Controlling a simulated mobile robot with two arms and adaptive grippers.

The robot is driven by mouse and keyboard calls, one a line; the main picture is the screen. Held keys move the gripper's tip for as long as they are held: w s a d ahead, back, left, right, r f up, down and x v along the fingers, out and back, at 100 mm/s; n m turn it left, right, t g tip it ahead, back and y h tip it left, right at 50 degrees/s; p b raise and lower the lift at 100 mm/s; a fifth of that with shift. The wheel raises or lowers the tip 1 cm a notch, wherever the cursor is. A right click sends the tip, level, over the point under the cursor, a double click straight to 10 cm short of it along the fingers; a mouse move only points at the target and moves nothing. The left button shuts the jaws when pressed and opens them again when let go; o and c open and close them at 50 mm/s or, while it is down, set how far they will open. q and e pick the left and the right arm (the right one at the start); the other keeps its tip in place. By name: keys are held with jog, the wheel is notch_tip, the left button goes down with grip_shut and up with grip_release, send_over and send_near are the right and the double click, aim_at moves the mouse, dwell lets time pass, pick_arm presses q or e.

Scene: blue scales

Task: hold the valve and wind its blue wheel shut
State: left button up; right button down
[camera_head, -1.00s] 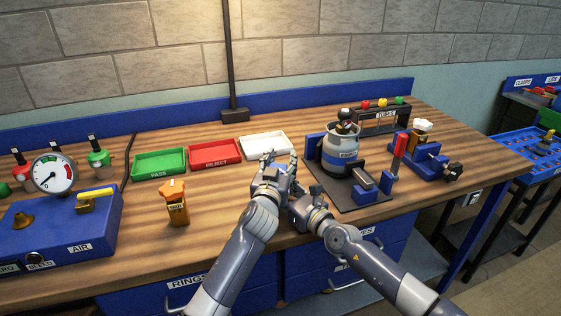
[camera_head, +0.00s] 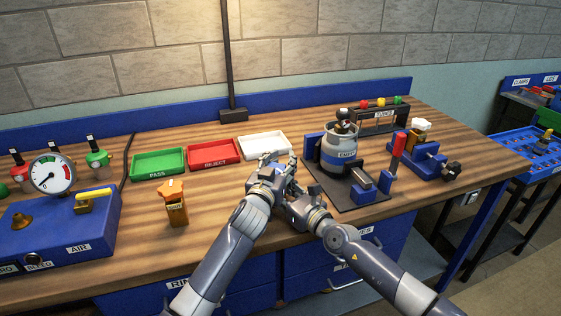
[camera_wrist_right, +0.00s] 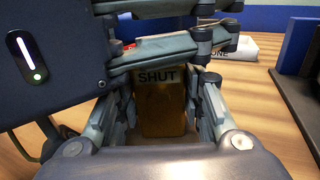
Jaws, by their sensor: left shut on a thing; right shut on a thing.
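The valve's brass-coloured body (camera_wrist_right: 165,105), with a white label reading SHUT, shows in the right wrist view. It stands between the fingers of my right gripper (camera_wrist_right: 165,115), which is shut on it. My left gripper (camera_wrist_right: 215,35) lies across just above the label, shut on the valve's top. The blue wheel is hidden by that gripper. In the head view my left gripper (camera_head: 270,164) and right gripper (camera_head: 292,193) meet in front of the white tray and cover the valve.
A second brass valve with an orange wheel (camera_head: 175,203) stands at the left. Green (camera_head: 158,161), red (camera_head: 214,152) and white trays (camera_head: 262,145) lie behind. A dark mat (camera_head: 355,206) with a grey canister (camera_head: 338,149) is close on the right.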

pick_arm(q)
jog(key=o, duration=0.9)
pick_arm(e)
jog(key=shift+w+d, duration=0.1)
pick_arm(q)
jog(key=v, duration=1.2)
pick_arm(e)
jog(key=c, duration=1)
grip_release()
